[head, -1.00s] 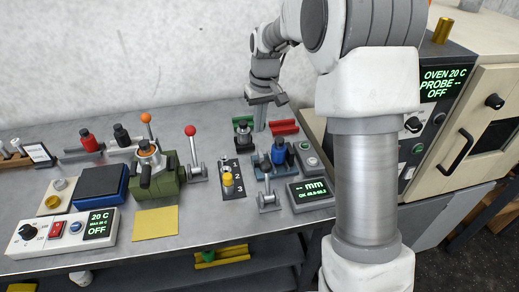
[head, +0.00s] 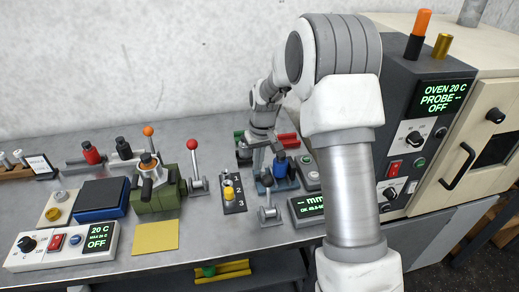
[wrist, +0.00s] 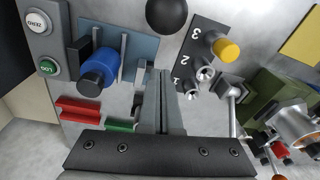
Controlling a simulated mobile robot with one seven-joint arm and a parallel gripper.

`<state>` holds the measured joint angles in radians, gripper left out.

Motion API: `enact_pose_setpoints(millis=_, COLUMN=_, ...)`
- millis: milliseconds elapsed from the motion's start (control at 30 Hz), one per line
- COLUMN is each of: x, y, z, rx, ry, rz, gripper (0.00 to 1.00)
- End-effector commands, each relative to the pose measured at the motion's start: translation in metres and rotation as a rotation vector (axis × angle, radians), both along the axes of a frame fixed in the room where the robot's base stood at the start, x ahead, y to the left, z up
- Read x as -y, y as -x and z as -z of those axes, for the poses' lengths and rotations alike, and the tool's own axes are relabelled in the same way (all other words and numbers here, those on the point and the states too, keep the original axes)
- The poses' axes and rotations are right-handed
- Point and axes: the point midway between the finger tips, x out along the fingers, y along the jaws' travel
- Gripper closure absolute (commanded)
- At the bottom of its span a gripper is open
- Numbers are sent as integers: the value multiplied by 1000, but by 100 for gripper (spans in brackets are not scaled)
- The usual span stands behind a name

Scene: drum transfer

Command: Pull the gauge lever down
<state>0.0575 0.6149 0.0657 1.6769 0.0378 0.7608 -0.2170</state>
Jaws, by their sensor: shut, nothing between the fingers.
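The gauge lever (head: 268,211) is a grey upright lever with a dark ball knob, standing on a small base at the front of the gauge. In the wrist view its black ball knob (wrist: 166,14) shows at the top centre. The gauge (head: 283,179) has a blue cylinder on a blue-grey plate, with a display (head: 307,207) reading "-- mm".
A numbered panel (head: 238,205) with a yellow knob stands left of the gauge. A red-knobbed lever (head: 194,165) and a green fixture (head: 163,193) are further left. Red (wrist: 79,110) and green blocks lie behind the gauge. The oven (head: 450,140) stands at the right.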

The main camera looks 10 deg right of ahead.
Motion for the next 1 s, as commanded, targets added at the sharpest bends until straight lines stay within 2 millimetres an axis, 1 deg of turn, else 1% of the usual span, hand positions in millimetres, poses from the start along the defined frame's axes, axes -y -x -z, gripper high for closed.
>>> enact_pose_setpoints(millis=100, x=3, y=15, z=-4, rx=1, ry=1, rz=1, gripper=100)
enact_pose_setpoints(millis=200, x=6, y=26, z=-6, rx=1, ry=1, rz=1, gripper=100)
enact_pose_setpoints(millis=333, x=7, y=35, z=-8, rx=0, ry=0, rz=1, gripper=100)
enact_pose_setpoints(millis=500, x=8, y=38, z=-8, rx=1, ry=1, rz=0, gripper=100)
enact_pose_setpoints(millis=1000, x=8, y=39, z=-8, rx=29, ry=1, rz=1, gripper=100)
